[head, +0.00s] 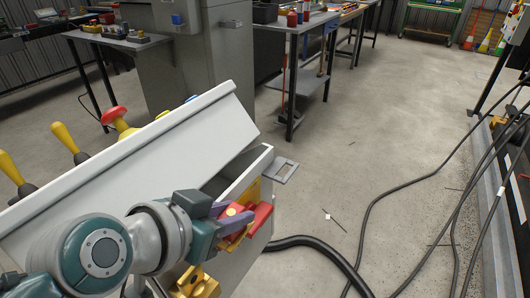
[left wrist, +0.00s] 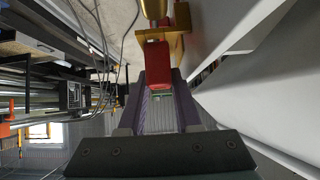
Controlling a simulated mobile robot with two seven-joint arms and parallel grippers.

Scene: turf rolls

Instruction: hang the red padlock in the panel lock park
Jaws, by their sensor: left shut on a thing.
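The red padlock (head: 263,214) is at the right end of the white control panel, between the purple fingers of my left gripper (head: 232,210). In the left wrist view the red padlock (left wrist: 157,62) sits at the tips of my left gripper (left wrist: 160,85), which is shut on it. A yellow bracket, apparently the panel lock park (head: 250,192), is on the panel's end, right by the padlock. Its yellow metal also shows in the left wrist view (left wrist: 177,44), beside and beyond the padlock. Whether the padlock hangs on it I cannot tell. My right gripper is out of view.
The white panel (head: 130,150) carries a red mushroom button (head: 114,117) and yellow-knobbed levers (head: 66,138). A grey plate (head: 285,170) sticks out at its right end. Black cables (head: 400,190) lie across the floor.

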